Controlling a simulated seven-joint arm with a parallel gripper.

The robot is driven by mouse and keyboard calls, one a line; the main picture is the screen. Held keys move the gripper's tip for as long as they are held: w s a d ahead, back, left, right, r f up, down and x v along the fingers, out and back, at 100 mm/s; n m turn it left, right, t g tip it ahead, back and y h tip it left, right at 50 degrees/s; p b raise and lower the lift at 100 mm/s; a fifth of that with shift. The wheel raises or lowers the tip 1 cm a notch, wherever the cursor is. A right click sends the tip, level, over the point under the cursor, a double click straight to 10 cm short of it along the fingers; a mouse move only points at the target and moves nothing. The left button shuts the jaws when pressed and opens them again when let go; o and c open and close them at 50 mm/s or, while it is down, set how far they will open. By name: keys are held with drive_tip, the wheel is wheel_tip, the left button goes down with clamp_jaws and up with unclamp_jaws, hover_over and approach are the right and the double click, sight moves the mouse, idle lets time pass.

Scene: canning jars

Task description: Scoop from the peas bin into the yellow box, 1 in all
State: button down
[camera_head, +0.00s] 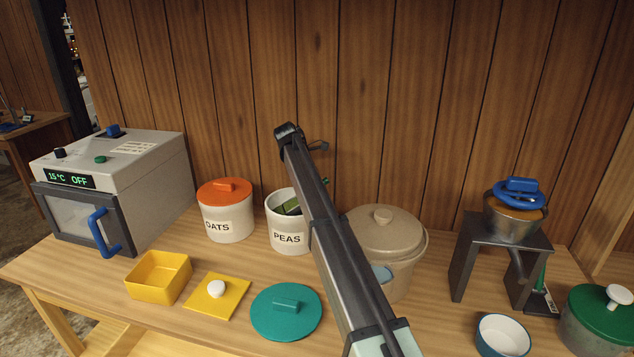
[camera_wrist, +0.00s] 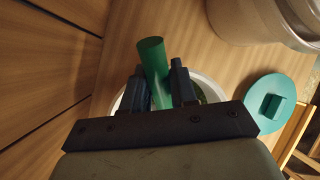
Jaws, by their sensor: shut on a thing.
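The white peas bin (camera_head: 288,238), labelled PEAS and without a lid, stands at mid-table, partly behind my arm. Something green (camera_head: 290,206) shows inside its mouth. In the wrist view, the bin's white rim (camera_wrist: 211,86) shows behind my gripper (camera_wrist: 158,82). My gripper is shut on a green cylindrical handle (camera_wrist: 152,58), over the bin. The handle's lower end and any scoop bowl are hidden. My arm hides most of the gripper in the head view. The yellow box (camera_head: 157,285) stands open at the front left and looks empty.
A yellow lid (camera_head: 228,290) and a teal lid (camera_head: 268,318) lie in front of the bins. The oats bin (camera_head: 228,225) stands left of the peas bin, a large beige pot (camera_head: 405,238) right of it. An oven (camera_head: 120,185) fills the far left.

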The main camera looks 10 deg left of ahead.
sight(325, 179)
drive_tip(key=shift+r, duration=4.5)
drive_tip(key=shift+w+d+f+y, duration=0.2)
drive_tip(key=shift+d+f+y, duration=0.1)
drive_tip(key=shift+y, duration=0.1)
drive_tip(key=shift+w+d+f+g+y, duration=0.15)
drive_tip(key=shift+d+f+g+y, duration=0.15)
drive_tip(key=shift+f+g+y, duration=0.25)
drive_tip(key=shift+w+d+f+g+y, duration=0.25)
drive_tip(key=shift+f+g+y, duration=0.15)
drive_tip(key=shift+f+y, duration=0.25)
drive_tip(key=shift+w+d+f+g+y, duration=0.1)
drive_tip(key=shift+d+f+g+y, duration=0.2)
drive_tip(key=shift+f+g+y, duration=0.25)
